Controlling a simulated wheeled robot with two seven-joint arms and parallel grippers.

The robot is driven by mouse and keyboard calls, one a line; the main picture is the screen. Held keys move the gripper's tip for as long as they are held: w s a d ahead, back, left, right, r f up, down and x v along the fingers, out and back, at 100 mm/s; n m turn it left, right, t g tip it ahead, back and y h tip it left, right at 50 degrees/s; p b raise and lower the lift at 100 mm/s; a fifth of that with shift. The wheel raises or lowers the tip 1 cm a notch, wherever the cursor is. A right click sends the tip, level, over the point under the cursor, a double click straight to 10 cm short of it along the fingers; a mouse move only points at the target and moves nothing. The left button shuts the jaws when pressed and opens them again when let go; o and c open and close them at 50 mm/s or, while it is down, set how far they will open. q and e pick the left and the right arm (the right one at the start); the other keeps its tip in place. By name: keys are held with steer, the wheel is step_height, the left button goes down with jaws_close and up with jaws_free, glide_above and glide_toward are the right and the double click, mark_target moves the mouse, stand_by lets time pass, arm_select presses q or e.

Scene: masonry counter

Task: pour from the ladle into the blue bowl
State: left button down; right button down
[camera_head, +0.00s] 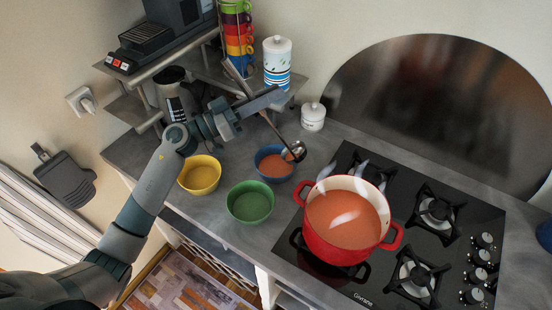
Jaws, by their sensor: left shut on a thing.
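My left gripper (256,104) is shut on the handle of a metal ladle (293,151). The ladle slants down to the right. Its head appears at the right rim of the blue bowl (261,168); I cannot tell whether it touches the rim. The ladle's head looks dark with a bright edge, and its contents are unclear. The blue bowl stands upright on the counter and holds orange-red soup (276,165). A red pot (335,250) of the same-coloured soup stands on the hob, with pale wisps of steam above it. My right gripper is not in view.
A green bowl (250,215) and a yellow bowl (199,184) stand near the blue bowl. Behind are a small white jar (313,117), a blue-patterned canister (277,65), stacked coloured cups (238,35) and a coffee machine (170,35). The black hob (400,215) fills the right side.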

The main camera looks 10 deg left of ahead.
arm_select(q)
steer(key=s+d+f+m+g+y, duration=0.1)
steer(key=d+m, duration=0.1)
steer(key=d, duration=0.7)
steer(key=s+d+f+m+g+y, duration=0.1)
steer(key=d+f+m+y, duration=0.1)
steer(key=d, duration=0.7)
steer(key=shift+s+d+f+g+y, duration=0.15)
steer(key=shift+s+g+y, duration=0.05)
steer(key=shift+g+y, duration=0.1)
stand_by(0.5)
